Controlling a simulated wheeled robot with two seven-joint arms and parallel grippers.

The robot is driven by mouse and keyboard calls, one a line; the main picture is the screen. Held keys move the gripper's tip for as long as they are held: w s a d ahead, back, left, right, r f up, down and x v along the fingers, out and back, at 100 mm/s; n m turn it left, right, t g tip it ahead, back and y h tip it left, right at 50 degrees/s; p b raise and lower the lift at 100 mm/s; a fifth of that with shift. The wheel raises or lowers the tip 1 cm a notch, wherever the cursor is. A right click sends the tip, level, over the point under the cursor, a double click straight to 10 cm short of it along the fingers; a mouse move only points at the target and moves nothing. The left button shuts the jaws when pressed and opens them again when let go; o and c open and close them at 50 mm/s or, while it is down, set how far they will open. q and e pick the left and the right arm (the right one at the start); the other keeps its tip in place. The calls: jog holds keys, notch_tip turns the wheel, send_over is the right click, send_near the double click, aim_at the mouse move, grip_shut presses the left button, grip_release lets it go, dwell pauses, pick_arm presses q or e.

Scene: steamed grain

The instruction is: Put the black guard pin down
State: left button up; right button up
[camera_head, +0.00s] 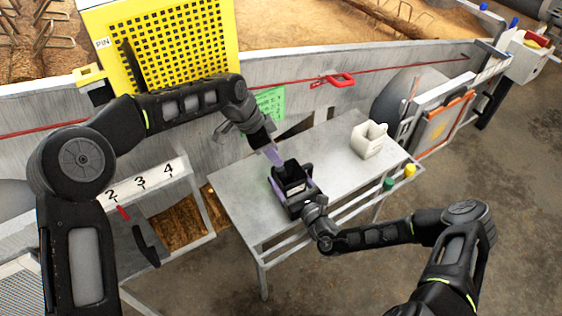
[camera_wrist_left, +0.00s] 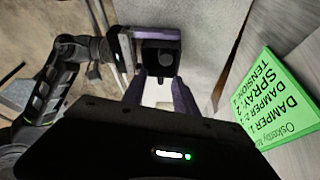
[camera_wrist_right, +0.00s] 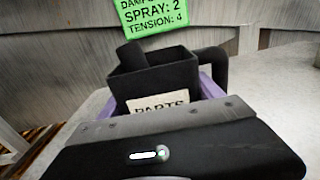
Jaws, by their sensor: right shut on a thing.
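A black cylinder, which looks like the black guard pin (camera_wrist_right: 130,56), leans out of a black box labelled PARTS (camera_wrist_right: 172,84). Its round end shows inside the box in the left wrist view (camera_wrist_left: 168,62). My right gripper (camera_head: 291,197) is shut on the box, its purple fingers at the sides. I cannot tell whether the box touches the table. My left gripper (camera_head: 273,156) is just above the box, pointing down. Its purple fingers (camera_wrist_left: 161,95) are apart with nothing between them.
The grey metal table (camera_head: 235,190) has free room left and right of the box. A cream container (camera_head: 368,139) stands at its back right. A yellow perforated guard (camera_head: 170,45) with a PIN label is behind my left arm. A green note (camera_head: 268,103) hangs on the wall behind.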

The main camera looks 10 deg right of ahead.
pick_arm(q)
jog(key=v, duration=0.2)
jog(key=shift+a+r, duration=0.1)
jog(key=shift+r, duration=0.25)
pick_arm(e)
jog(key=o, duration=1.5)
jog(key=v, duration=1.2)
pick_arm(q)
jog(key=shift+s, duration=0.1)
pick_arm(e)
jog(key=shift+s, duration=0.1)
